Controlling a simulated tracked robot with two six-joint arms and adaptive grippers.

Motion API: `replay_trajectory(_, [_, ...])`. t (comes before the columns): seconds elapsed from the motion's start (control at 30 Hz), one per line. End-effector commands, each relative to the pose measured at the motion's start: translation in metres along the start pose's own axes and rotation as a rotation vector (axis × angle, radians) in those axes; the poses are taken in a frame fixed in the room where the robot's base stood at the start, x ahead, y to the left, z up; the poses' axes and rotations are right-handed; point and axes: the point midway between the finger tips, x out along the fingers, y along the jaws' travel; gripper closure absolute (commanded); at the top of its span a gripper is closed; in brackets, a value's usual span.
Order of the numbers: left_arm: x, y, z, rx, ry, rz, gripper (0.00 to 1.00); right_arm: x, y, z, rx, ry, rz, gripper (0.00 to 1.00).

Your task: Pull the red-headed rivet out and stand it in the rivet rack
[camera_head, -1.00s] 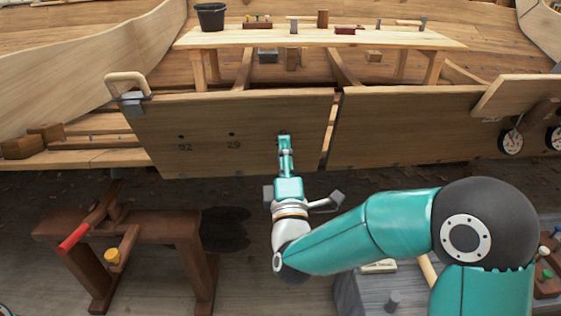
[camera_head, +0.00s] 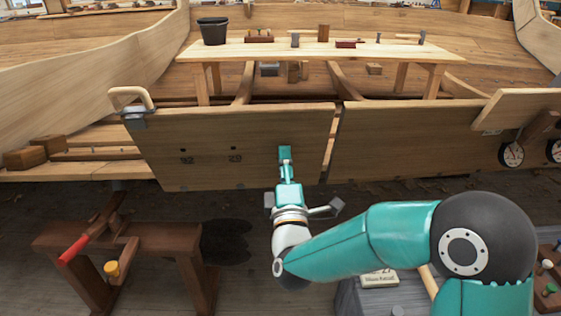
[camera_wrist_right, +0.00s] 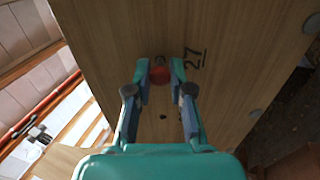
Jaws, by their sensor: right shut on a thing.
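The red-headed rivet (camera_wrist_right: 159,78) shows as a red head between my right fingertips in the right wrist view. It is at the face of the wide plank (camera_head: 220,170), close to the marking 27. How far its shank sits in the plank is hidden. My right gripper (camera_head: 285,152) is shut on the head, and it also shows in the wrist view (camera_wrist_right: 160,72). The rivet is hidden by the fingers in the head view. A dark block with green and pale pegs (camera_head: 545,295), seemingly the rivet rack, is cut off at the right edge. My left gripper is out of view.
A clamp (camera_head: 132,105) grips the plank's upper left corner. A sawhorse with a red-handled tool (camera_head: 75,248) stands lower left. A grey bench (camera_head: 350,300) stands lower right, partly behind my arm. A long table (camera_head: 310,48) with a bucket (camera_head: 213,31) is behind.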

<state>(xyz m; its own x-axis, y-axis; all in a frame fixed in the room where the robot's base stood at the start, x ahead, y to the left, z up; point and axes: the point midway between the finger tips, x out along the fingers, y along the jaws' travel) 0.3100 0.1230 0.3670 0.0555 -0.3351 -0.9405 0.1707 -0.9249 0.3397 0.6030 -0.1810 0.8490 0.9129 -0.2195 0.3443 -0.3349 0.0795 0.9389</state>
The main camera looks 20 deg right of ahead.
Motion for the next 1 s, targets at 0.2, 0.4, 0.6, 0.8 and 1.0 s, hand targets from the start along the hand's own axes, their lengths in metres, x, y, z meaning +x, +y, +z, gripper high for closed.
replay_trajectory(0.2, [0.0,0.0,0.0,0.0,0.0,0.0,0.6,-0.001,-0.004,-0.001,-0.002,0.002,-0.009,1.0])
replay_trajectory(0.4, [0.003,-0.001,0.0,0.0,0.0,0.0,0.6,-0.004,-0.005,-0.001,-0.002,0.003,-0.011,1.0])
replay_trajectory(0.6, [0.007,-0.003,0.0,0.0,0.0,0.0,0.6,-0.012,-0.005,-0.001,-0.002,0.002,-0.01,1.0])
replay_trajectory(0.8, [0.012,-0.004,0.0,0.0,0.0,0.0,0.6,-0.02,-0.004,-0.001,-0.001,0.002,-0.007,1.0])
replay_trajectory(1.0, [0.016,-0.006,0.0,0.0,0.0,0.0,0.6,-0.028,-0.003,-0.001,-0.001,0.002,-0.005,1.0])
